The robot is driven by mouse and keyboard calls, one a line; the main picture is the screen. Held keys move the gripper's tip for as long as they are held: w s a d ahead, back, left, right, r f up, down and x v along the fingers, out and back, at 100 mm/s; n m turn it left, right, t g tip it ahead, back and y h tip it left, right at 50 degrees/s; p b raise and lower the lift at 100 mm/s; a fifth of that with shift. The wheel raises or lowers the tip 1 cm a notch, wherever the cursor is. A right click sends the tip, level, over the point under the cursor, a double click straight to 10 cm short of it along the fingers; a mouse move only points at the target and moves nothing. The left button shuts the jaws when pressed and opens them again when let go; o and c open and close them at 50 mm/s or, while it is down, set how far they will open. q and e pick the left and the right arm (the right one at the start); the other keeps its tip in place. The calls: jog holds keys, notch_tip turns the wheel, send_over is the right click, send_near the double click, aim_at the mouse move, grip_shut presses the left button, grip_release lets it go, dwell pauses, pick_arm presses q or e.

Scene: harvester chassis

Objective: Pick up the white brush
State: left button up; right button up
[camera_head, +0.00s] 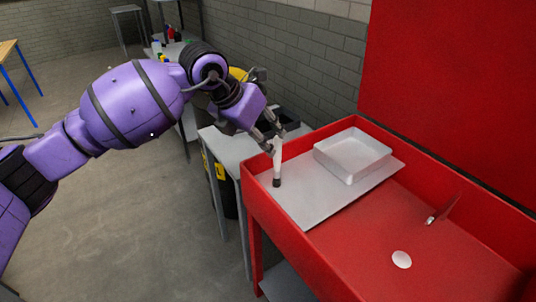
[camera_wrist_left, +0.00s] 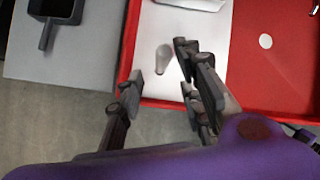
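The white brush (camera_head: 277,160) stands about upright on a light grey board (camera_head: 318,202) at the left end of the red sink unit, its dark end down. My left gripper (camera_head: 271,140) is at the brush's upper end, pointing down. In the left wrist view the left gripper (camera_wrist_left: 160,80) is open, with the pale brush (camera_wrist_left: 163,58) showing in the gap ahead of its fingers, nearer the right-hand ones. I cannot tell whether a finger touches it. My right gripper is not in view.
A white rectangular tray (camera_head: 350,170) sits on the board to the right of the brush. The red unit's raised front edge (camera_head: 270,228) lies close to the brush. A grey table (camera_head: 232,147) adjoins on the left. A white disc (camera_head: 401,259) lies in the red basin.

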aim_at(277, 150)
pick_arm(q)
jog(key=x, duration=0.3)
jog(key=shift+s+d, duration=0.15)
jog(key=shift+d, duration=0.05)
jog(key=x, duration=0.3)
jog(key=shift+w+f, duration=0.2)
jog(key=shift+f, duration=0.05)
jog(key=shift+w+d+f, duration=0.15)
jog(key=shift+f, duration=0.1)
grip_shut()
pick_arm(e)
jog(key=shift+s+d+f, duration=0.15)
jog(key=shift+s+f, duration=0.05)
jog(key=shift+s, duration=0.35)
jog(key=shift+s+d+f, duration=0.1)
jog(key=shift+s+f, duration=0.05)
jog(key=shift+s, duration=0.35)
